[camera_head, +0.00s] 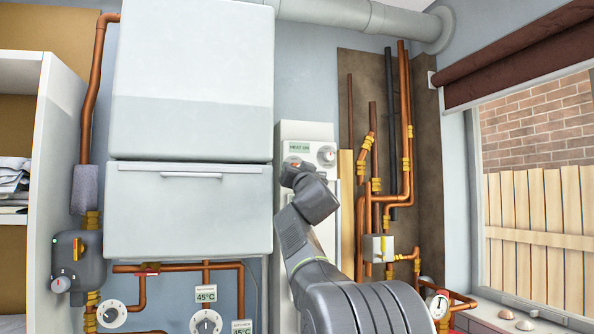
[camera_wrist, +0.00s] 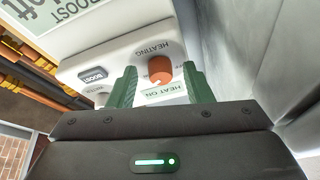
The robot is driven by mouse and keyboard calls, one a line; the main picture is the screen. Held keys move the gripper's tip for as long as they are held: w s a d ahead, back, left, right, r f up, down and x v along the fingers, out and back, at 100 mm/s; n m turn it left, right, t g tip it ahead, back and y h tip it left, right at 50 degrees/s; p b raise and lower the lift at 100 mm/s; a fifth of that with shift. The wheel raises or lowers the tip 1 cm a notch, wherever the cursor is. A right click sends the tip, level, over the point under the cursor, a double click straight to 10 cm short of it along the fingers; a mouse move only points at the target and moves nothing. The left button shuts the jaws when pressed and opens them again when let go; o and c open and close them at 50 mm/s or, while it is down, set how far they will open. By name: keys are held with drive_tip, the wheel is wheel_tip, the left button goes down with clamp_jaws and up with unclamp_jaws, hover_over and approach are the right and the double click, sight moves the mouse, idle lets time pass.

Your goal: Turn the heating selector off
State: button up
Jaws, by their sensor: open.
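The heating selector is an orange-brown round knob (camera_wrist: 160,69) on a white control panel (camera_wrist: 118,52), beside the word HEATING, which appears upside down in the wrist view. A pale green display (camera_wrist: 163,93) next to it reads HEAT ON. A small light mark shows on the knob's edge towards that display. My gripper (camera_wrist: 159,66) is open, with one green finger on each side of the knob; I cannot tell whether either touches it. In the head view, my gripper (camera_head: 298,172) is at the panel, just below the HEAT ON display (camera_head: 298,147), and mostly hides the knob.
A grey BOOST button (camera_wrist: 93,74) is left of the knob in the wrist view. A second dial (camera_head: 327,156) is on the panel's right. A white cabinet (camera_head: 190,210) stands close on the left, copper pipes (camera_head: 404,130) on the right.

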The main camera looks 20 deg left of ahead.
drive_tip(key=c, duration=1)
drive_tip(key=shift+r+n+p, duration=0.15)
drive_tip(key=shift+n+p, duration=0.15)
drive_tip(key=shift+p, duration=0.2)
drive_tip(key=shift+w+d+r+n+g+y+p, duration=0.2)
drive_tip(key=shift+n+g+p, duration=1.25)
drive_tip(key=shift+n, duration=3.2)
drive_tip(key=shift+w+d+r+n+g+y+p, duration=0.2)
drive_tip(key=shift+n+g+p, duration=1.3)
drive_tip(key=shift+n, duration=3.1)
drive_tip(key=shift+d+r+n+g+y+p, duration=0.25)
drive_tip(key=shift+n+g+p, duration=0.6)
drive_tip(key=shift+n+g, duration=2.5)
drive_tip(key=n+t, duration=0.2)
drive_tip(key=shift+a+f+n+t, duration=0.15)
drive_tip(key=shift+n+t, duration=0.15)
drive_tip(key=shift+n, duration=0.1)
